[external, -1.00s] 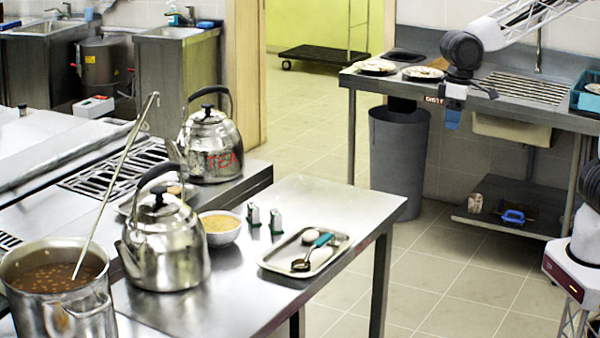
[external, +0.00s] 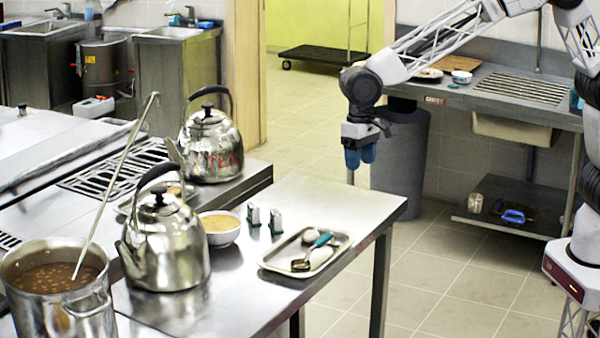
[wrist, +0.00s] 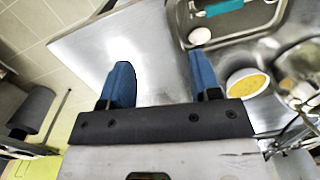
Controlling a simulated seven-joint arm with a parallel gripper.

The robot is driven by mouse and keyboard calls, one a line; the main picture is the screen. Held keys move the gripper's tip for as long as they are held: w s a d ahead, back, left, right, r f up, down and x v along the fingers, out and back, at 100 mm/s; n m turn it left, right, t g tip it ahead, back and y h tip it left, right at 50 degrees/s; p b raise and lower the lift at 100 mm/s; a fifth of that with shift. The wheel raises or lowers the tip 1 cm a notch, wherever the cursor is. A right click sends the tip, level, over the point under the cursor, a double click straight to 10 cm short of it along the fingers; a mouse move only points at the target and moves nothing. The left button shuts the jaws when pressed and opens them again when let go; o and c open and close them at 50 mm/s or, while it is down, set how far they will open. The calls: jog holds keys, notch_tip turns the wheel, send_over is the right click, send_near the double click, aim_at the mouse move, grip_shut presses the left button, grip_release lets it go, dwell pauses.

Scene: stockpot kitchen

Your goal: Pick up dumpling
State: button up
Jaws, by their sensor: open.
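A small white round piece that looks like the dumpling (external: 310,235) lies at the back of a metal tray (external: 270,262) on the steel table. It also shows in the wrist view (wrist: 200,36), near the tray's corner. A teal-handled ladle (external: 318,243) and a longer white piece (external: 322,257) share the tray. My gripper (external: 360,158) is open and empty, with blue fingers pointing down, above the far right part of the table. In the wrist view, bare table shows between the fingers (wrist: 160,68), and the tray is beyond the right finger.
A bowl of yellow food (external: 220,237) and two small shakers (external: 264,219) stand left of the tray. Two steel kettles (external: 162,245) and a stockpot with a long ladle (external: 60,295) are further left. The table's right end (external: 345,205) is clear.

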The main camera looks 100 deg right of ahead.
aim_at(310, 231)
jog(key=w+f+m, duration=0.1)
jog(key=w+f, duration=0.2)
jog(key=w, duration=0.1)
jog(key=w+d+f+m, duration=0.1)
jog(key=w+f, duration=0.3)
jog(key=w+d+f+m, duration=0.1)
jog(key=w+f, duration=0.3)
jog(key=shift+w+d+g, duration=0.1)
jog(key=shift+w+g, duration=0.05)
jog(key=shift+g, duration=0.25)
jog(key=shift+f, duration=0.1)
jog(key=shift+f, duration=1.2)
jog(key=shift+f, duration=0.1)
jog(key=shift+a+f, duration=0.25)
jog(key=shift+f, duration=1)
jog(key=shift+a+f, duration=0.2)
jog(key=shift+f, duration=1.05)
jog(key=c, duration=0.6)
jog(key=shift+r, duration=0.15)
